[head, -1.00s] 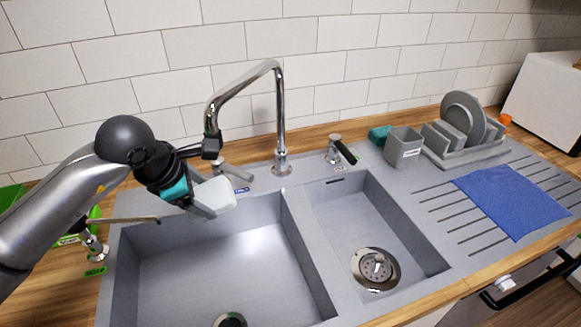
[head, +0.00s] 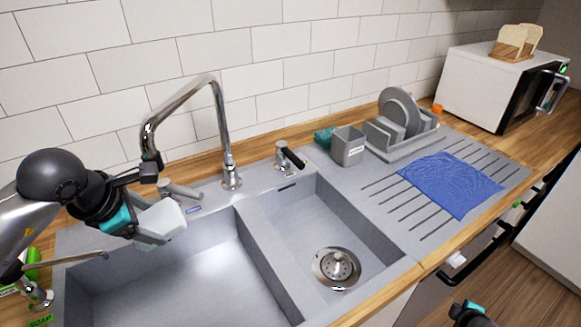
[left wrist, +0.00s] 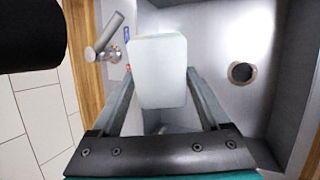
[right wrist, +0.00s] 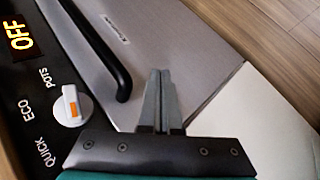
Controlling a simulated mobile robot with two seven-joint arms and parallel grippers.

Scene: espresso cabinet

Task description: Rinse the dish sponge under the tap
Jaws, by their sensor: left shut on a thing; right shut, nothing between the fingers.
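My left gripper (head: 138,222) is shut on a pale, whitish block, which looks like the dish sponge (head: 163,222). In the left wrist view the sponge (left wrist: 160,70) sits between the two fingers (left wrist: 160,85). It is above the back part of the large sink basin (head: 185,275), below the spout of the tall chrome tap (head: 228,150). I see no water stream. A metal lever (head: 180,190) stands close behind the sponge. My right gripper (head: 468,312) is low at the front right; its fingers (right wrist: 160,100) are shut and empty.
A small basin (head: 310,230) with a drain lies to the right. A grey caddy (head: 347,146), a teal item (head: 323,138), a dish rack (head: 405,142) and a blue cloth (head: 450,184) stand or lie beyond. A black-handled fitting (head: 288,155) is behind. My right gripper faces an appliance panel (right wrist: 45,110).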

